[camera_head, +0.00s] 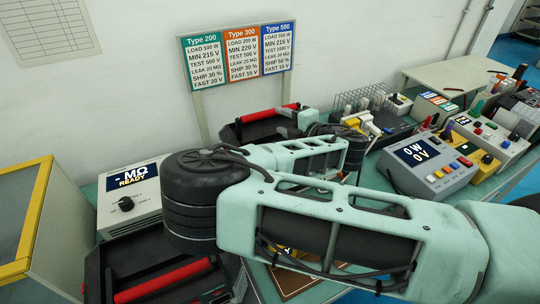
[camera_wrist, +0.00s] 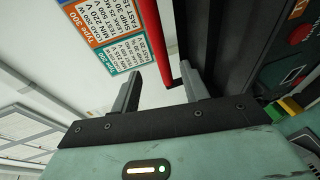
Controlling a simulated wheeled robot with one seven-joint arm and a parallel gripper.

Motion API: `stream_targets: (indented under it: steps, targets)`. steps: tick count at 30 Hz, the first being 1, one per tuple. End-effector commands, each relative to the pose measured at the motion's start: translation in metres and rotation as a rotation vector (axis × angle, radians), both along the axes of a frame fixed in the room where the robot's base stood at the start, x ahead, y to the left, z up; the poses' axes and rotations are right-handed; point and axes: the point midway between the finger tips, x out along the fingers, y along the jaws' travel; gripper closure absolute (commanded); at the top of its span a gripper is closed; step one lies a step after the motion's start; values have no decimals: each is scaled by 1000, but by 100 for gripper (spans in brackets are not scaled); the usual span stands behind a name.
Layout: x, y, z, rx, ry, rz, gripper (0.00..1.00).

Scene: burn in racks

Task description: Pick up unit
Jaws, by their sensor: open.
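A black unit with a red bar handle (camera_head: 265,115) stands on the bench below the type sign in the head view. In the wrist view its red handle (camera_wrist: 166,45) runs up between my two fingers, nearer the right one, and its dark body (camera_wrist: 228,40) fills the right side. My gripper (camera_wrist: 163,78) is open and empty, close to the handle; I cannot tell whether it touches. In the head view my gripper (camera_head: 291,119) is at the right end of that handle, partly hidden by my arm. A second black unit with a red handle (camera_head: 163,280) sits at the front left.
A tester reading "MΩ READY" (camera_head: 130,196) stands at left beside a yellow-framed panel (camera_head: 36,225). A meter reading 0 W, 0 V (camera_head: 425,165), a wire rack (camera_head: 362,100) and several control boxes crowd the right. A type sign (camera_head: 238,50) stands behind the unit.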

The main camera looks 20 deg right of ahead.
Motion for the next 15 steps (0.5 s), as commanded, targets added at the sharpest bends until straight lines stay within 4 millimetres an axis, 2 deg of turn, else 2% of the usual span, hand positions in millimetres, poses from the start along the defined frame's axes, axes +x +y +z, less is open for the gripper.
stream_targets:
  steps: [3, 11, 15]
  targets:
    - [17, 8, -2, -1, 0, 2, 55]
    - [33, 14, -6, -1, 0, -1, 55]
    - [51, 21, -8, -1, 1, 2, 55]
